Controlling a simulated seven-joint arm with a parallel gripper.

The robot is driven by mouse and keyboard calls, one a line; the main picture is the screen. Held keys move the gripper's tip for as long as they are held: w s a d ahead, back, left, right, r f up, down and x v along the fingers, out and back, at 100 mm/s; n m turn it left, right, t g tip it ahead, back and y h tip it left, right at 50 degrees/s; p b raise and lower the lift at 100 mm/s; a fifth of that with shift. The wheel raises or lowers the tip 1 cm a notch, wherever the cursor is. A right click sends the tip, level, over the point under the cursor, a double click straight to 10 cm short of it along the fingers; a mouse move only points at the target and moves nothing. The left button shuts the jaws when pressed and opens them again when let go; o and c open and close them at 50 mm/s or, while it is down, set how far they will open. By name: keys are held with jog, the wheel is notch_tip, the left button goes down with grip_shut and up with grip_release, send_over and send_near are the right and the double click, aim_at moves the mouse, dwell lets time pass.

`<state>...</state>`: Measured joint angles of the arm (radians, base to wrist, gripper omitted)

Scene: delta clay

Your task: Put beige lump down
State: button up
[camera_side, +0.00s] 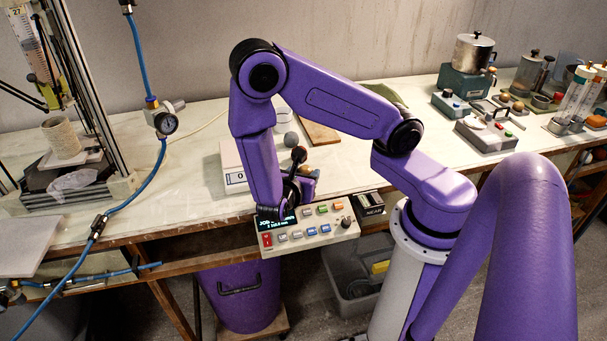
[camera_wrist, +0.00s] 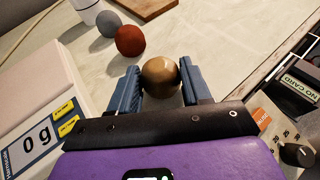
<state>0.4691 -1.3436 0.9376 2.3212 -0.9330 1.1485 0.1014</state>
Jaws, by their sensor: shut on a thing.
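The beige lump (camera_wrist: 161,74) is a smooth round tan-brown ball between the two blue fingers of my gripper (camera_wrist: 163,85) in the wrist view. My gripper is shut on it, one finger on each side. In the side view my gripper (camera_side: 304,183) is low near the front edge of the worktop, where the arm partly hides the lump. I cannot tell whether the lump touches the worktop (camera_wrist: 222,45) or hangs just above it.
A red ball (camera_wrist: 130,40) and a grey ball (camera_wrist: 108,23) lie beyond the lump. A scale (camera_wrist: 35,135) reading 0 g stands at left. A wooden board (camera_wrist: 145,7) lies behind. A control panel (camera_side: 305,231) is at the front edge. Pale worktop right of the balls is clear.

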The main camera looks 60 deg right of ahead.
jog(key=shift+f, duration=0.1)
jog(key=o, duration=1.2)
jog(key=v, duration=1.2)
jog(key=shift+s+d+r+m+g+y, duration=0.15)
jog(key=shift+s+r+m+g+y, duration=0.15)
jog(key=shift+s+r+m+y, duration=0.25)
jog(key=s+r+m+g+y, duration=0.1)
jog(key=s+r+m+y, duration=0.5)
jog(key=s+r+y, duration=0.3)
jog(key=s+y, duration=0.3)
jog(key=y, duration=0.1)
jog(key=shift+g, duration=0.4)
jog(key=shift+w+m, duration=0.1)
jog(key=shift+m, duration=0.15)
